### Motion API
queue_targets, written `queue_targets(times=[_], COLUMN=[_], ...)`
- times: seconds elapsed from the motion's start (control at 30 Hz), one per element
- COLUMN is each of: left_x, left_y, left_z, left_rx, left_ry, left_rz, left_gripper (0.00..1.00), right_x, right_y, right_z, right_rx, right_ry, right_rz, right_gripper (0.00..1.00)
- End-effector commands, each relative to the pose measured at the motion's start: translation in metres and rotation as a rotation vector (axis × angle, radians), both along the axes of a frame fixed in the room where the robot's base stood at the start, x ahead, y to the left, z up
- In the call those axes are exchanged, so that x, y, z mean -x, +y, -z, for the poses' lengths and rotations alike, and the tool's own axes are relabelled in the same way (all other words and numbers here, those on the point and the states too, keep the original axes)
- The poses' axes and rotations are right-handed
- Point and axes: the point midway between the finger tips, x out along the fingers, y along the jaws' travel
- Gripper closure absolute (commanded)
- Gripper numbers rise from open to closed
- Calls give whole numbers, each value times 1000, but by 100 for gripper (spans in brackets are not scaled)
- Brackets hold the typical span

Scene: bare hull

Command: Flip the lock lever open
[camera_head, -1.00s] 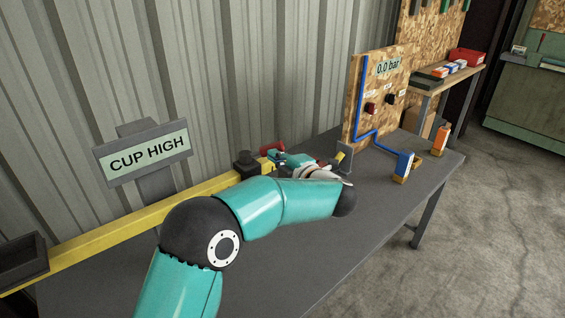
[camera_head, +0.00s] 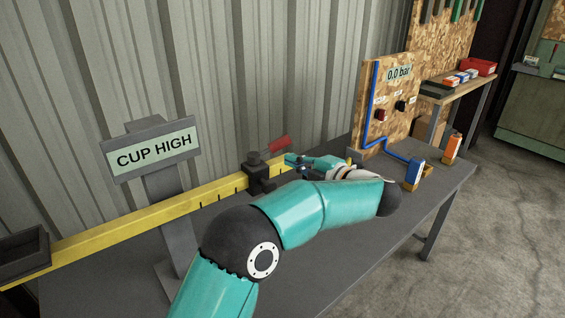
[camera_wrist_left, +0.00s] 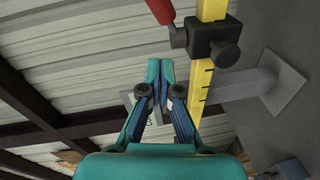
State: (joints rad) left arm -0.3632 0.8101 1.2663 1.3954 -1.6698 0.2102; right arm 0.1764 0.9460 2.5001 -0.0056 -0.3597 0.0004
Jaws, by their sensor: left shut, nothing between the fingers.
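The red lock lever (camera_head: 278,144) sticks out from a black clamp block (camera_head: 256,172) on a yellow beam (camera_head: 130,224), slanting up to the right. In the left wrist view, the lever (camera_wrist_left: 160,10) is at the top edge, partly cut off, beside the block (camera_wrist_left: 208,42). My left gripper (camera_head: 291,159) is just right of the block and a little below the lever, apart from it. In the wrist view its fingers (camera_wrist_left: 160,68) are shut together with nothing between them. My right gripper is not in view.
A grey post with a "CUP HIGH" sign (camera_head: 155,157) stands by the beam. A dark cup (camera_head: 22,254) sits at the beam's left end. A board with a 0.0 bar display (camera_head: 399,72) stands at the right, with blue (camera_head: 415,170) and orange (camera_head: 452,146) items near it.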

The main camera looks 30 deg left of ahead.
Motion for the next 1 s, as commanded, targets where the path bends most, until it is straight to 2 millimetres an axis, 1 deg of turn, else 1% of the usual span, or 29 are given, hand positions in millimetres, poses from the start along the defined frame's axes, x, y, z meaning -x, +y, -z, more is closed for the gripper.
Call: queue_targets(times=[0.03, 0.2, 0.3, 0.4, 0.53, 0.9, 1.0], left_x=[1, 8, 10, 11, 12, 12, 12], left_y=[-12, -41, -53, -60, -63, -62, -62], left_z=[2, -2, -5, -6, -7, -7, -11], left_rx=[0, 1, 1, 1, 0, 0, 0], left_ry=[0, 0, 1, 1, 2, 2, 1], left_rz=[2, -3, -4, -6, -6, -7, -7], left_gripper=[100, 100, 100, 100, 100, 100, 100], right_x=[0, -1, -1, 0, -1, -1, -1], right_y=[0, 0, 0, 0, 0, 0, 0], right_z=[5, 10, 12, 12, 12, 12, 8], right_rx=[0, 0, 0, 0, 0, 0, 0], right_ry=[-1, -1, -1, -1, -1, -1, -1], right_rz=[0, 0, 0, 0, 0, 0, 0], right_gripper=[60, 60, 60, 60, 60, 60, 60])
